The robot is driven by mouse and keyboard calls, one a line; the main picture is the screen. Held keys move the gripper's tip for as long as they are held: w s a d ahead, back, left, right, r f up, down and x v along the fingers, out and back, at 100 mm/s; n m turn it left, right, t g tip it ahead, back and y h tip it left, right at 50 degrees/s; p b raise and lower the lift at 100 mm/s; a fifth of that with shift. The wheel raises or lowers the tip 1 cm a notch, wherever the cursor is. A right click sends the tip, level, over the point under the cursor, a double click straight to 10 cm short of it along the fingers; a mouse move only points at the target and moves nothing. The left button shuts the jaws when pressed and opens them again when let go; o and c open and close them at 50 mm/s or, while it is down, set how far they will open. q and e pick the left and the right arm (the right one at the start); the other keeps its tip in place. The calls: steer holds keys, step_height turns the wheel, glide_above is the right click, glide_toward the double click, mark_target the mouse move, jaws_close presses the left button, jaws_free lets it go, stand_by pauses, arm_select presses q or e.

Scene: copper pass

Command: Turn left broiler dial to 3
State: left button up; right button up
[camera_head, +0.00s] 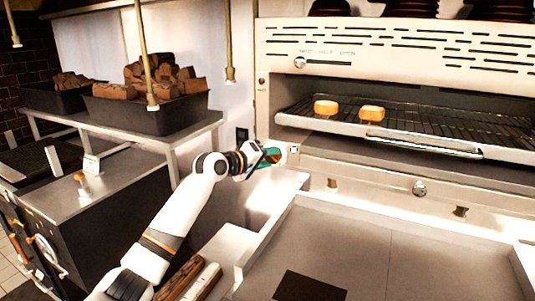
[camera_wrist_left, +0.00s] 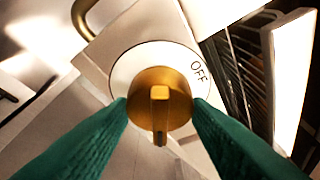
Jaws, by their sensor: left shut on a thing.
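The left broiler dial (camera_wrist_left: 160,94) is a brass knob with a raised bar, on a white disc (camera_wrist_left: 128,68). The word OFF is printed at the disc's upper right in the left wrist view. The bar runs up and down in that view, with its long end toward the bottom. Other marks on the disc are not visible. My left gripper (camera_wrist_left: 160,112) has its teal fingers on both sides of the knob, shut on it. In the head view the left gripper (camera_head: 268,158) reaches the left end of the broiler front, and its fingers mostly hide the knob. My right gripper is not in view.
The broiler (camera_head: 390,62) has a wire rack (camera_head: 430,120) with two bread pieces (camera_head: 326,107) on it. Another round knob (camera_head: 420,188) is on the front to the right. A flat-bottomed steel counter (camera_head: 400,255) lies below. Black bins (camera_head: 165,115) of wood-like chunks stand on a left shelf.

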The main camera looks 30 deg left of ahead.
arm_select(q)
steer(key=shift+r+m+g+y+p, duration=0.1)
steer(key=shift+m+g+y+p, duration=0.2)
steer(key=shift+m+y+p, duration=0.6)
steer(key=shift+d+m+p, duration=0.1)
steer(key=shift+m+p, duration=0.6)
steer(key=shift+m, duration=0.3)
steer(key=shift+f+y, duration=0.2)
steer(key=shift+y, duration=0.1)
steer(key=o, duration=1)
steer(key=shift+r, duration=0.1)
